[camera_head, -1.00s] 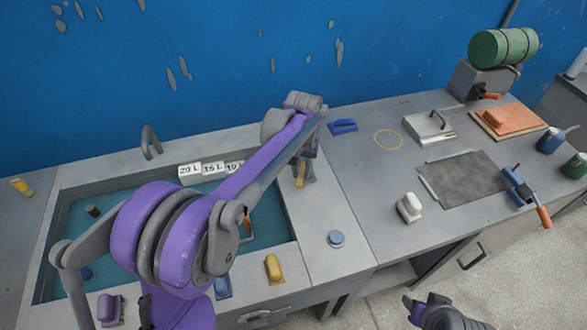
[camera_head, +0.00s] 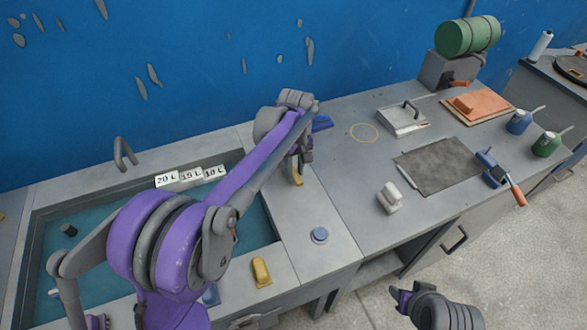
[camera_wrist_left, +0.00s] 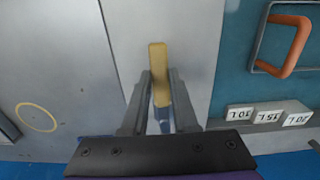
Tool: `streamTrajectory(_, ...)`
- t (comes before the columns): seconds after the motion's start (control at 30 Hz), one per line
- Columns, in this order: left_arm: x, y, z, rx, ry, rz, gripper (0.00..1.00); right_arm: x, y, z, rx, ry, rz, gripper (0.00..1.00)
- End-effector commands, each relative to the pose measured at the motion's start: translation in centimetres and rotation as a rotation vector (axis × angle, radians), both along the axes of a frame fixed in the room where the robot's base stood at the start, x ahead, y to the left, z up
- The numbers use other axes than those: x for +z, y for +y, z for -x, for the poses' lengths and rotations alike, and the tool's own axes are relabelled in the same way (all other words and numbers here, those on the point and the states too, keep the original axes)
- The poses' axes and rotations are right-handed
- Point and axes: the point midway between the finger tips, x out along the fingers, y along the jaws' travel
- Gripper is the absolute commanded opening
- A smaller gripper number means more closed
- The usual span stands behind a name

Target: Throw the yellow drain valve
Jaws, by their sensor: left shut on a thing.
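The yellow lever (camera_head: 298,179), apparently the drain valve's handle, is on the counter strip right of the water basin. In the left wrist view, the yellow lever (camera_wrist_left: 158,75) stands between the fingers, with blue at its lower end. My left gripper (camera_head: 300,168) is shut on it; the fingers also show in the left wrist view (camera_wrist_left: 160,95). The valve's base is largely hidden by the gripper. My right gripper (camera_head: 400,295) is away at the lower right, and its jaw opening is unclear.
The basin (camera_head: 258,215) holds blue-green water, with white litre labels (camera_head: 190,176) along its back. A yellow block (camera_head: 261,271) and a round blue button (camera_head: 319,235) sit nearby. A blue object (camera_head: 322,123) lies behind my wrist.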

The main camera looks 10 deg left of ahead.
Motion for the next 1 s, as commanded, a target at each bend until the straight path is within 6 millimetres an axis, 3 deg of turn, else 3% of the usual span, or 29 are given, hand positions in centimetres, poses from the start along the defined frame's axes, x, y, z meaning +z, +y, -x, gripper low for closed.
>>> streamTrajectory(0.3,0.1,-0.1,-0.1,0.002,-0.003,0.003,0.00,0.0,0.0,0.0,0.000,0.000,0.000,0.50)
streamTrajectory(0.33,0.1,-0.1,-0.1,0.002,-0.003,0.003,0.31,0.0,0.0,0.0,0.000,0.000,0.000,0.50)
streamTrajectory(0.5,0.1,-0.1,-0.1,0.001,-0.003,0.002,0.57,0.0,0.0,0.0,0.000,0.000,0.000,0.50)
streamTrajectory(0.83,0.3,0.0,-0.1,0.001,-0.002,0.001,0.57,0.0,0.0,0.0,0.000,0.000,0.000,0.50)
streamTrajectory(1.0,2.7,0.0,0.0,0.001,-0.002,0.001,0.57,0.2,0.0,-0.1,0.000,-0.001,0.000,0.50)
